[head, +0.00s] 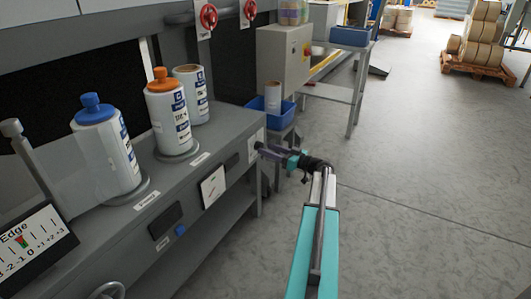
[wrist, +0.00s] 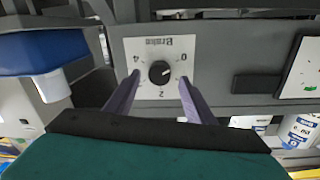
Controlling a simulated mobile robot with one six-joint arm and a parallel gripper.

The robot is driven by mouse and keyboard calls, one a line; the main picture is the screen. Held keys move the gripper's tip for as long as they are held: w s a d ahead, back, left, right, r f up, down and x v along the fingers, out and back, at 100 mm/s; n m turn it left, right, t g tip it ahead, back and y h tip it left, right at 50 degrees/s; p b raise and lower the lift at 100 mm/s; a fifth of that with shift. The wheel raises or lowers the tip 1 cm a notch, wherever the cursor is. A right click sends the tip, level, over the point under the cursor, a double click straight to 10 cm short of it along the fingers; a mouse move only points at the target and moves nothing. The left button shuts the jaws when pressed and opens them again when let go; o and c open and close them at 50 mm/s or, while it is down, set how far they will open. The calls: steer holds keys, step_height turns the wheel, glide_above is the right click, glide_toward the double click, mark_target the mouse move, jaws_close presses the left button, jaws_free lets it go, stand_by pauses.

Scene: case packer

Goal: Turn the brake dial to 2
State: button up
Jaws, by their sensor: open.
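The brake dial (wrist: 159,72) is a round black knob on a white plate (wrist: 150,49) that reads upside down in the wrist view. Its scale shows 0 at the right, 2 below the knob and 4 at the left. A small light mark on the knob seems to point right, towards the 0 side. My gripper (wrist: 160,77) is open, with one finger on each side of the knob; I cannot tell whether they touch it. In the head view my gripper (head: 262,148) is at the end of the grey bench, and the knob is hidden there.
A blue bin (head: 258,107) stands just beyond the plate, and shows at the left in the wrist view.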

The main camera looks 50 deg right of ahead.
steer(key=shift+w+a, duration=0.1)
steer(key=shift+w, duration=0.6)
steer(key=c, duration=1.1)
steer(key=shift+o, duration=0.5)
steer(key=shift+a, duration=0.55)
steer(key=shift+d+f, duration=0.1)
steer(key=shift+d, duration=0.15)
steer(key=shift+c, duration=0.3)
steer(key=shift+d, duration=0.15)
steer(key=shift+m, duration=0.3)
